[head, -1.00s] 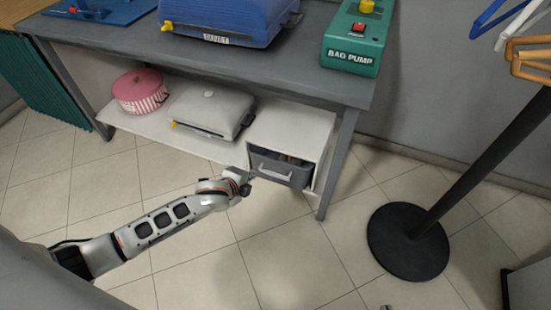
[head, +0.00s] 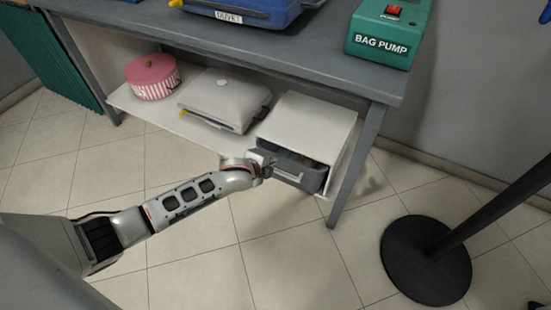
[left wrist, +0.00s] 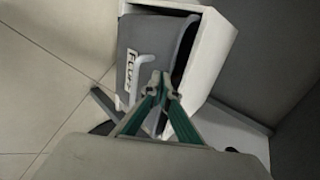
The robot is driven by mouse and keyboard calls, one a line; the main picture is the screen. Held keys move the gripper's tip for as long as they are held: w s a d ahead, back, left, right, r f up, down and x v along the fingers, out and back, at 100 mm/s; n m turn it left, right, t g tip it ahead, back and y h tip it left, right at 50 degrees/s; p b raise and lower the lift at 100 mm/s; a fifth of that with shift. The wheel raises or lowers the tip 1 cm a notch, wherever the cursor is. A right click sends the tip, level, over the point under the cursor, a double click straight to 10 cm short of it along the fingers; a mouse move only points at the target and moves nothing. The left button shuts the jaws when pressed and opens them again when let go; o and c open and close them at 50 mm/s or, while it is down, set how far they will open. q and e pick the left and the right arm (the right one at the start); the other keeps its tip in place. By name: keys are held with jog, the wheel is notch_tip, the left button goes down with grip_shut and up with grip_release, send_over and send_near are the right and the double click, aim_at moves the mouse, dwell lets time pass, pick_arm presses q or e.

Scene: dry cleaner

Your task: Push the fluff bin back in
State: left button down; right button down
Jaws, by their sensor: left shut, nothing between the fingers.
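The fluff bin (head: 311,177) is a dark grey drawer with a pale handle. It sticks partly out of its open-fronted white housing (head: 312,122) under the table. My left gripper (head: 268,163) is shut and empty at the left part of the bin front. Its green fingers (left wrist: 162,78) meet near the handle in the wrist view; I cannot tell if they touch it. A grey tip at the head view's bottom right may be my right gripper (head: 537,305).
The grey table (head: 300,62) has a leg (head: 358,160) just right of the housing. A grey case (head: 222,95) and a pink striped round box (head: 152,80) share the low shelf. A black stand base (head: 425,260) is on the right. Floor in front is clear.

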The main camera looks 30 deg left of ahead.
pick_arm(q)
jog(key=shift+w, duration=0.55)
jog(key=shift+w, duration=0.1)
jog(key=shift+w+r, duration=0.1)
jog(key=shift+w, duration=1.1)
